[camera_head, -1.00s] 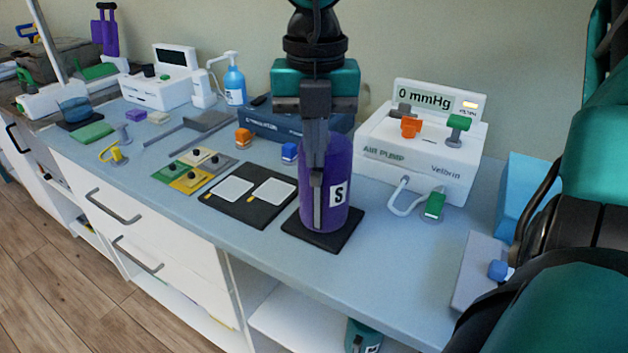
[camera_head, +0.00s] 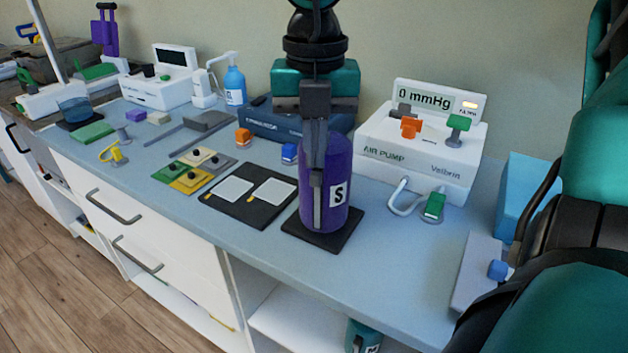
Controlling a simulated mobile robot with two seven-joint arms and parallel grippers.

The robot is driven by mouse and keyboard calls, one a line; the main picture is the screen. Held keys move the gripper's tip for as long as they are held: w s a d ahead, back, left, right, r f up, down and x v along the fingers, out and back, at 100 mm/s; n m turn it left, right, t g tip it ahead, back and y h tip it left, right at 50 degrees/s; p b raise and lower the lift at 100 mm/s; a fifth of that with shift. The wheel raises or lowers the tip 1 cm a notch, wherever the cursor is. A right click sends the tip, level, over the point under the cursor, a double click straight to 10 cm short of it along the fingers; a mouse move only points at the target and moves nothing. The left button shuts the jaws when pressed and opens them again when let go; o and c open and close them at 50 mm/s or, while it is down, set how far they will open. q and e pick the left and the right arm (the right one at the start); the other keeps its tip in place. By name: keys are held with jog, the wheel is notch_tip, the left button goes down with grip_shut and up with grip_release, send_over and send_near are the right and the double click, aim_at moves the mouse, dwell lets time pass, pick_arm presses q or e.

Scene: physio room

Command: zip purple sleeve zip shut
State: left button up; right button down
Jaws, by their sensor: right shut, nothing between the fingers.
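The purple sleeve (camera_head: 341,165) stands upright on a small black mat (camera_head: 336,240) near the counter's front edge and bears a white S label. A grey zip strip (camera_head: 317,212) runs down its front, with a small grey piece on it that looks like the zip pull (camera_head: 316,179). My right gripper (camera_head: 314,150) points down from above in front of the sleeve's upper part. Its fingers are shut with nothing between them. They hide the upper zip strip, and I cannot tell whether they touch the sleeve. My left gripper is not in view.
A white air pump (camera_head: 418,150) reading 0 mmHg stands right of the sleeve, with a hose and green connector (camera_head: 433,207) in front. A black board (camera_head: 246,211) with two white pads lies to the left. A blue box (camera_head: 276,128) stands behind. My arm covers the far right.

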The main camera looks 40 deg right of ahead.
jog(key=shift+f+b, duration=0.4)
jog(key=shift+b, duration=0.1)
jog(key=shift+s+a+r, duration=0.35)
jog(key=shift+s+a, duration=0.05)
jog(key=shift+a, duration=0.25)
jog(key=shift+s+a+r, duration=0.4)
jog(key=shift+a, duration=0.25)
jog(key=shift+s+a+r, duration=0.35)
jog(key=shift+s+a, duration=0.05)
jog(key=shift+a, duration=0.25)
